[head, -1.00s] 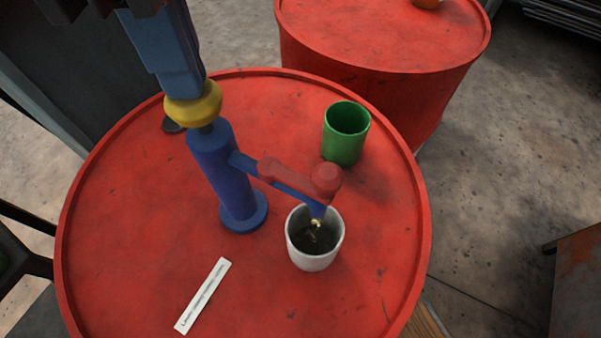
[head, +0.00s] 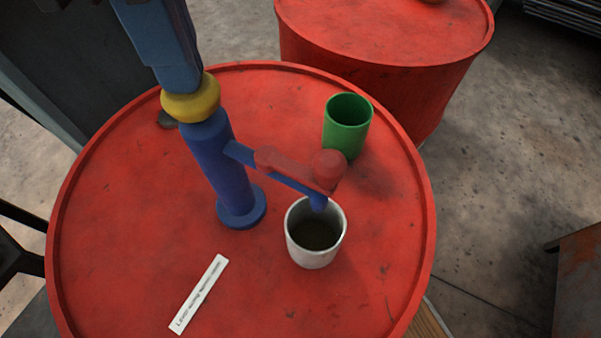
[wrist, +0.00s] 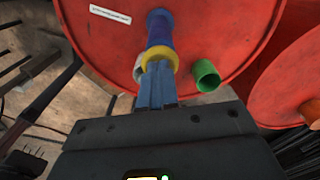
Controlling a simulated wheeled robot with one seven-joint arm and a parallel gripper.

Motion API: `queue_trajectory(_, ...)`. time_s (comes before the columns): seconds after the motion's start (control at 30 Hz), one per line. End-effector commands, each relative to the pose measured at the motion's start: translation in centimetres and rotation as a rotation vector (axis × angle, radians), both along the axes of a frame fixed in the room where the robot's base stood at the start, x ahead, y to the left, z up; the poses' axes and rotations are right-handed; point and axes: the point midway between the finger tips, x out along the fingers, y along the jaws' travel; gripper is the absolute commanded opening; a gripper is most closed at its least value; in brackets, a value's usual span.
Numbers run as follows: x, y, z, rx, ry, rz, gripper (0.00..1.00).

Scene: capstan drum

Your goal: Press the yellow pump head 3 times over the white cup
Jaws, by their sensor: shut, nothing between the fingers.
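The yellow pump head (head: 191,101) sits on top of the blue pump (head: 217,165), which stands on the red drum. My gripper (head: 180,82) is shut, with its blue fingertips at the top of the pump head; in the wrist view my gripper (wrist: 157,66) also reaches the yellow pump head (wrist: 159,53). The white cup (head: 315,246) stands upright under the tip of the pump's blue spout (head: 317,202). Its inside is dark. A red part (head: 322,171) lies along the spout. In the wrist view the cup is mostly hidden behind the fingers and pump head.
A green cup (head: 347,138) stands on the drum (head: 120,240), behind and right of the white cup. A white label strip (head: 199,294) lies at the front. A second red drum (head: 375,75) stands behind.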

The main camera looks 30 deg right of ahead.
Motion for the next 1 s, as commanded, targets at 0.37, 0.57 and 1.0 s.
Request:
queue_trajectory(0.37, 0.0, 0.0, 2.1, -0.002, 0.001, 0.0, 0.0)
queue_trajectory(0.57, 0.0, 0.0, 3.2, -0.001, -0.002, -0.001, 0.0)
queue_trajectory(1.0, 0.0, 0.0, 3.8, 0.0, 0.0, 0.0, 0.0)
